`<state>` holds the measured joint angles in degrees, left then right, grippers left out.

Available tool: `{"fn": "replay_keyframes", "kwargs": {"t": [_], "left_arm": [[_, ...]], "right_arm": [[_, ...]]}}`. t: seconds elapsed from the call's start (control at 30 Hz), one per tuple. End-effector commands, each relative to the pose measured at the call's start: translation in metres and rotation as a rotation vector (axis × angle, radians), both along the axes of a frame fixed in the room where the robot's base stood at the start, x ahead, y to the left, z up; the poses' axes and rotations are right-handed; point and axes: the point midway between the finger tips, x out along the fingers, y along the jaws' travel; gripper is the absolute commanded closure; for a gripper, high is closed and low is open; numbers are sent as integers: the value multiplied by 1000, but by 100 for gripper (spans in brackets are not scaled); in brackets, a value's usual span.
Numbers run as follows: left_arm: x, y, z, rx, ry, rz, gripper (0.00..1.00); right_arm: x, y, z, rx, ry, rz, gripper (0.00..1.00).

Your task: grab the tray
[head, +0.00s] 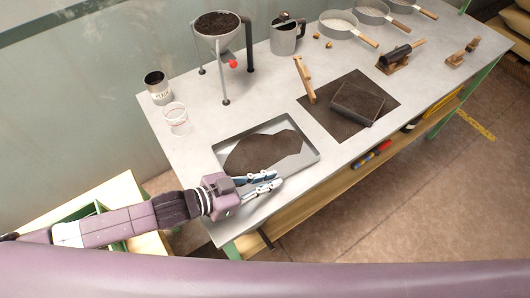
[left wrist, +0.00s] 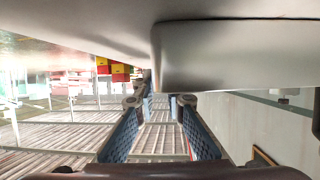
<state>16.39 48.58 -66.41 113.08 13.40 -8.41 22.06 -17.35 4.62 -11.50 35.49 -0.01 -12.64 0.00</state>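The tray (head: 308,138) is a shallow grey metal one with a patch of dark soil (head: 262,152) in it. It lies flat near the front left part of the table in the head view. My left gripper (head: 278,178) is at the tray's near edge, its fingers reaching along that edge. In the left wrist view the two blue-padded fingers (left wrist: 159,103) stand apart with a clear gap, and nothing is seen held between them. A large pale grey surface fills the top of that view; I cannot tell whether it is the tray. My right gripper is out of view.
A dark mat (head: 320,117) with a dark block (head: 357,103) lies right of the tray. A clear cup (head: 176,119), a can (head: 158,88) and a soil-filled funnel (head: 217,24) stand behind it. Pans (head: 338,24) and a metal jug (head: 284,40) are farther back. A shelf (head: 318,207) runs below.

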Motion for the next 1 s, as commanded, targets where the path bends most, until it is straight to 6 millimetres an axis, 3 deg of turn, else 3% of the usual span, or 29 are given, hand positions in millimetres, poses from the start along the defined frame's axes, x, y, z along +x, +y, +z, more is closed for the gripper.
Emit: {"fn": "replay_keyframes", "kwargs": {"t": [0.1,0.27,0.5,0.63,1.0], "left_arm": [[10,-16,-2,-2,-1,0,89],[16,-27,-9,-1,-1,1,89],[17,-28,-10,0,0,1,89],[17,-28,-10,0,0,1,100],[17,-28,-9,-1,-3,0,100]], "right_arm": [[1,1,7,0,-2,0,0],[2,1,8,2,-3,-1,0],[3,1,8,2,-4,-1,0],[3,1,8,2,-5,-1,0],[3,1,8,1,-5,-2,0]]}}
